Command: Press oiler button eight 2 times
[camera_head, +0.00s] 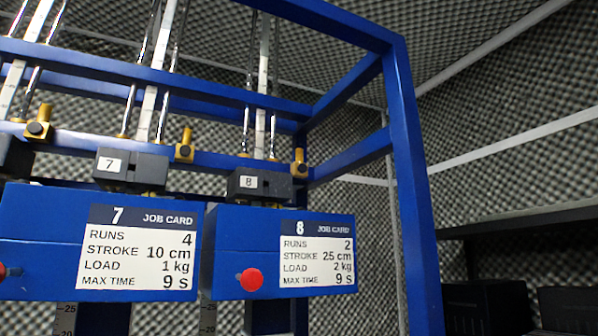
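A job card (317,250) on the box reads 8, runs 2, stroke 25 cm, load 2 kg, max time 9 s. A dark block labelled 8 (258,183) sits above the box. My gripper is not in view, and nothing touches the button.
The station seven box (40,225) stands to the left with its own card (140,247). Another red button (3,271) shows at the left edge. A blue upright post (410,200) stands to the right. Dark shelving (520,225) is at the far right against foam walls.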

